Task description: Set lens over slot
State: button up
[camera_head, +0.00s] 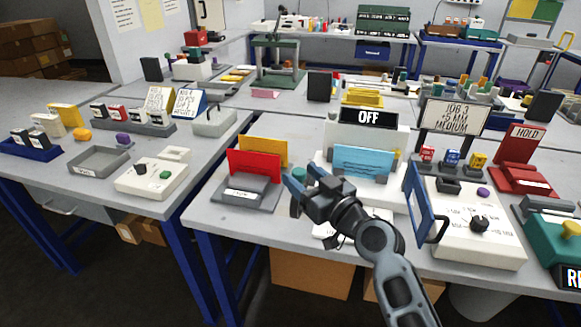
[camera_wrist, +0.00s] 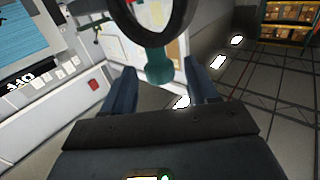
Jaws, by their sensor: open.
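My gripper (camera_head: 304,181) is in front of the white machine with the light-blue sheet (camera_head: 365,161). In the wrist view its two blue fingers (camera_wrist: 161,92) stand apart. A dark ring on a teal stem, which looks like the lens (camera_wrist: 157,66), has its stem end between the fingertips, with a gap visible on each side. The top of the ring is cut off by the frame. A small teal piece at the fingertips also shows in the head view (camera_head: 298,178); the ring cannot be made out there. I cannot tell which opening is the slot.
A grey holder with red and yellow cards (camera_head: 247,193) is to the left. A blue-framed panel (camera_head: 416,203) stands upright at the right, beside a white dial box (camera_head: 487,245). A gap separates the left table.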

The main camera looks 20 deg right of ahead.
aim_at(295, 170)
jog(key=shift+p+x, duration=0.3)
jog(key=shift+x, duration=1.75)
jog(key=shift+c, duration=0.2)
grip_shut()
